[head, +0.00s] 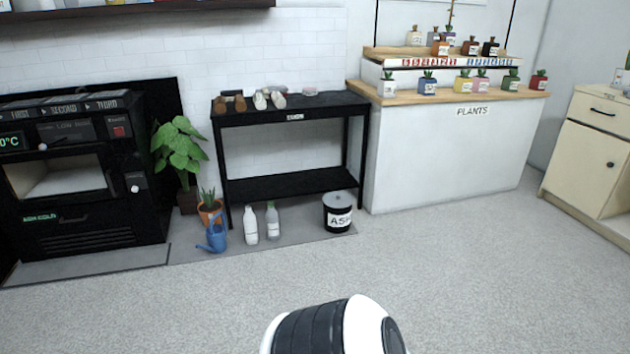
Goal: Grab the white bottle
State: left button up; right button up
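A white bottle (251,226) stands upright on the grey floor mat, below the front of the black shelf table. A second, greyer bottle with a greenish top (272,221) stands just to its right, with a pale label. Both bottles are far from me across the carpet. Neither of my grippers shows in the head view.
A blue watering can (216,233) and a potted plant (209,209) stand left of the bottles. An ash bucket (338,213) stands right, beneath the black table (290,186). A black oven (75,180) is at left, a plants counter (450,150) at right. Open carpet (460,270) lies in front.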

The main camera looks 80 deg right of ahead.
aim_at(249, 219)
jog(key=z, duration=2.2)
jog(key=i+j, duration=0.1)
jog(key=i, duration=0.45)
jog(key=i+j, duration=0.15)
jog(key=i, duration=0.4)
